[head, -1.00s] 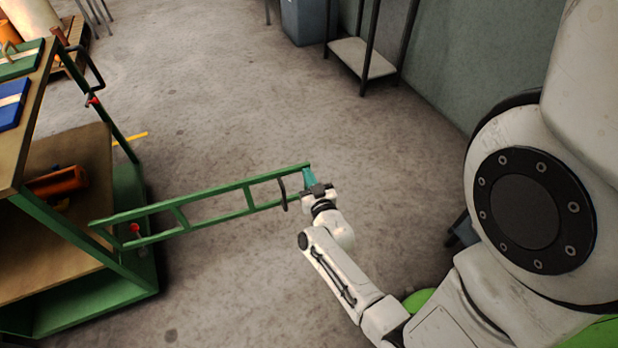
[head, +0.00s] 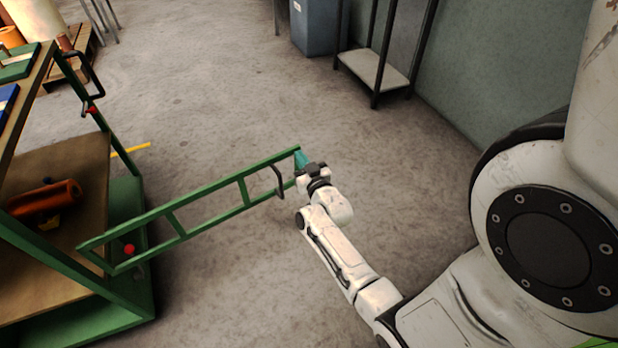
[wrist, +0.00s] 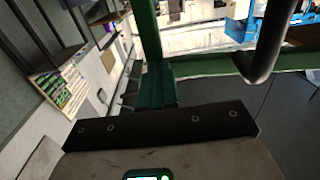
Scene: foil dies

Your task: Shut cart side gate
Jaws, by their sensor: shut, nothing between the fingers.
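The green side gate (head: 175,222) stands swung out from the green cart (head: 125,215) across open floor. Its hinge end is at the cart's near corner and its free end points right. My gripper (head: 303,160) is shut at the gate's free end, with its teal fingers against or very close to the end bar; exact contact is hard to tell. A dark curved handle (head: 279,182) is on the gate just left of my gripper. In the wrist view the shut fingers (wrist: 157,85) lie beside the green gate frame (wrist: 148,30), and the dark handle (wrist: 268,45) is at upper right.
The cart's shelf (head: 80,180) holds an orange cylinder (head: 45,198). A red knob (head: 91,109) is on the cart's far post. A metal rack (head: 375,70) and a blue-grey bin (head: 316,25) stand by the wall. The floor between gate and far post is clear.

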